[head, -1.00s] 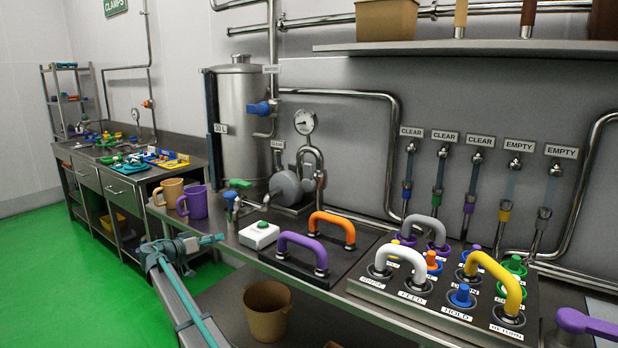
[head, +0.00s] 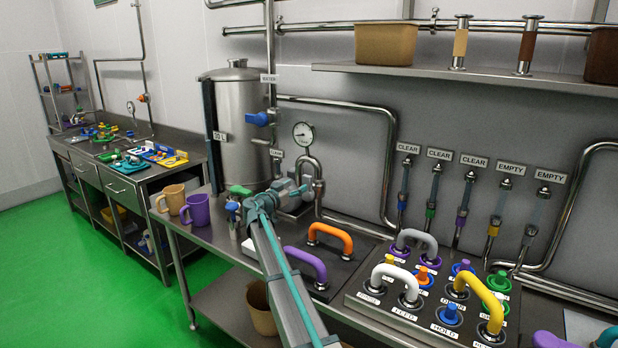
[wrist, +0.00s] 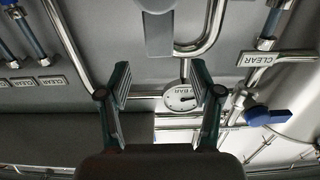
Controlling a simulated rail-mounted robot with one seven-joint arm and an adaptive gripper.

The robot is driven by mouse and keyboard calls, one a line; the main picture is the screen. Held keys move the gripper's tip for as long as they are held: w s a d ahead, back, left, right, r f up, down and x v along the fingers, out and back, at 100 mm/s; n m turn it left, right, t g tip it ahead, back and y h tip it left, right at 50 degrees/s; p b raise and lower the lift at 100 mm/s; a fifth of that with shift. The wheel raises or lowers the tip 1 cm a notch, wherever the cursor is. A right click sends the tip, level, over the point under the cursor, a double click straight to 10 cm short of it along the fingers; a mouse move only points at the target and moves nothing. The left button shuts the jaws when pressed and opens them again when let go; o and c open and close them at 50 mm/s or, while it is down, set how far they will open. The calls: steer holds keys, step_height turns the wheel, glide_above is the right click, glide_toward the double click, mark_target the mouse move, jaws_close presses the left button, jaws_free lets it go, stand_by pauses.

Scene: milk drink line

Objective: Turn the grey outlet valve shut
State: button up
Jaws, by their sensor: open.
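A flat grey handle (wrist: 158,32), which looks like the grey outlet valve's lever, hangs in from the top edge of the wrist view, beside a bent steel pipe. It is cut off there, so I cannot see its full shape or pivot. My gripper (wrist: 160,85) is open and empty, its two fingers spread wide on either side of the handle's line. The handle appears beyond the fingertips, not between them. In the head view my gripper (head: 290,190) is in front of the pump and pipework under the gauge and hides the valve there.
A pressure gauge (head: 303,131) stands on the pipe above my gripper. A steel tank (head: 237,135) with a blue valve (head: 258,118) is to the left. Purple mug (head: 197,211), orange handle (head: 330,237) and purple handle (head: 305,262) are close to my arm.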

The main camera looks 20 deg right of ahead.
mark_target(306, 179)
steer(key=p+x, duration=0.2)
steer(key=x, duration=0.5)
steer(key=shift+r, duration=0.1)
steer(key=shift+w+d+p, duration=0.3)
steer(key=shift+w+d, duration=0.05)
steer(key=shift+d, duration=0.3)
jaws_close()
